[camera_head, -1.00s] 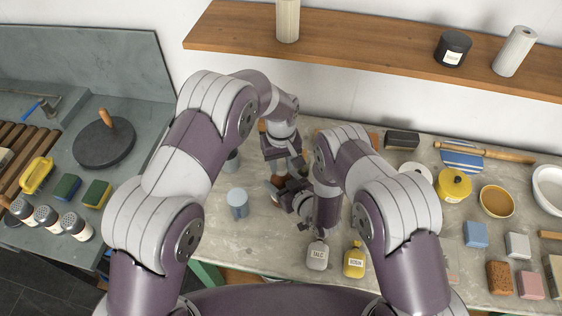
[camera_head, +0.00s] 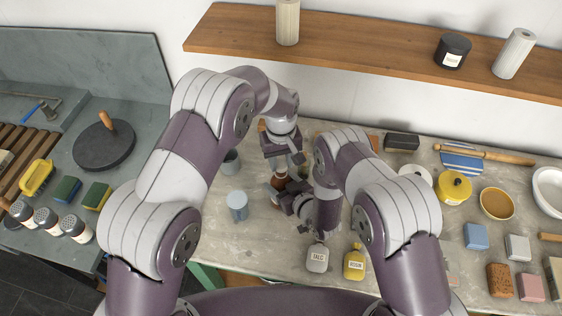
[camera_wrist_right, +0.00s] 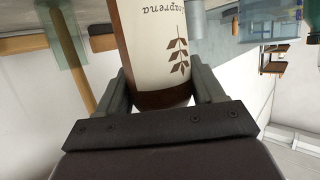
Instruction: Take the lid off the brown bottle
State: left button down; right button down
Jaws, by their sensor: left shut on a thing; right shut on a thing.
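The brown bottle (camera_head: 279,180) shows only in part between my two grippers in the head view. In the right wrist view the bottle (camera_wrist_right: 155,45) fills the upper middle, with a cream label, a brown leaf print and a brown band. My right gripper (camera_head: 281,192) is shut around the bottle's body, one finger on each side. My left gripper (camera_head: 283,165) is above the bottle, shut at its top; the lid is hidden by the fingers. I cannot tell whether lid and bottle touch.
A grey-blue cup (camera_head: 237,204) stands left of the bottle, and a grey container (camera_head: 231,162) behind it. The talc bottle (camera_head: 317,257) and yellow rosin bottle (camera_head: 354,262) stand near the front edge. A wooden shelf (camera_head: 370,45) runs above the back of the table.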

aim_at(281, 164)
pick_arm(q)
jog(key=shift+r, duration=0.1)
jog(key=shift+r, duration=1.95)
pick_arm(e)
jog(key=shift+c, duration=0.2)
grip_release()
